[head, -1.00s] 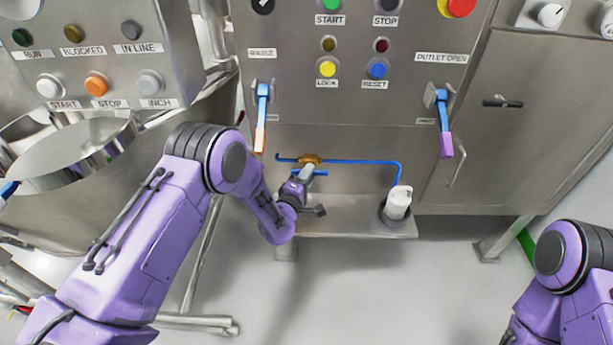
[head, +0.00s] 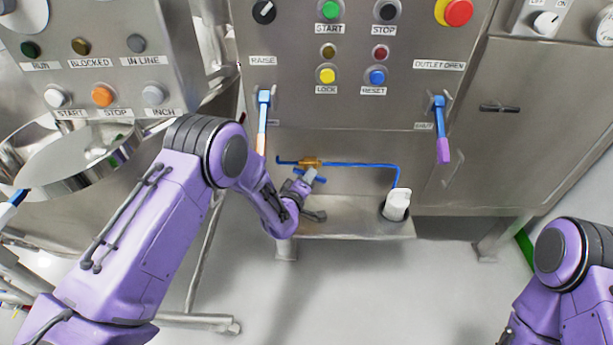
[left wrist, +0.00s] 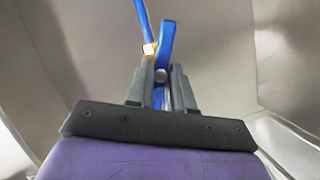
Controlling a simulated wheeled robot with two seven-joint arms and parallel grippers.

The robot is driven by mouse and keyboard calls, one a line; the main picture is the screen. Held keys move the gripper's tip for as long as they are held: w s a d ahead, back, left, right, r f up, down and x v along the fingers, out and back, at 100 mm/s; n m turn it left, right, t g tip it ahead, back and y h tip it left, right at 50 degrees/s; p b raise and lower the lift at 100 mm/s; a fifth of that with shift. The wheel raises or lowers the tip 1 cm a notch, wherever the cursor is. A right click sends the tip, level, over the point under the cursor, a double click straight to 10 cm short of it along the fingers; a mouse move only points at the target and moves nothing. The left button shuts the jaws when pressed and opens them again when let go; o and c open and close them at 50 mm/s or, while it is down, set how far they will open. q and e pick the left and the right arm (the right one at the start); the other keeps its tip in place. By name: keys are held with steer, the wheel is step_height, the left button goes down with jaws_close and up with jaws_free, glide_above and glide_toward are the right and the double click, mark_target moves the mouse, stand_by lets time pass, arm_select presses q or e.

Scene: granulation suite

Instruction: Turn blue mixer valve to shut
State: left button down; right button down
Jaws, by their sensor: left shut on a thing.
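The mixer valve has a brass body (head: 311,162) on a thin blue pipe (head: 360,164) low on the steel cabinet front. Its blue lever (head: 320,179) slants down to the right below the body. My left gripper (head: 309,176) is at the lever, just below the body. In the left wrist view, the lever (left wrist: 166,42) rises between the two dark fingers of my left gripper (left wrist: 162,82), which are shut on it. The fingers hide the lever's lower part. The blue pipe (left wrist: 143,20) and brass (left wrist: 149,49) show behind. My right gripper is out of view.
A steel ledge (head: 345,228) with a white container (head: 397,203) lies below the pipe. Blue levers with an orange grip (head: 262,120) and a purple grip (head: 441,130) hang above. A round steel vessel (head: 80,160) stands left. Floor in front is clear.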

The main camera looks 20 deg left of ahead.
arm_select(q)
steer(key=shift+d+r+m+g+y+p, duration=0.1)
steer(key=shift+m+g+y+p, duration=0.45)
steer(key=shift+m, duration=1)
steer(key=shift+d+f+m+g+y+p, duration=0.15)
steer(key=shift+m+g+y, duration=0.35)
steer(key=shift+m+y, duration=0.8)
steer(key=shift+d+r+m+g+y+p, duration=0.15)
steer(key=shift+m+g+y+p, duration=0.35)
steer(key=shift+m, duration=1.25)
steer(key=shift+a, duration=0.1)
steer(key=c, duration=1)
jaws_free()
steer(key=shift+c, duration=0.2)
steer(key=p+v, duration=0.7)
steer(key=v, duration=0.3)
steer(key=shift+s+p, duration=0.2)
steer(key=shift+p, duration=0.15)
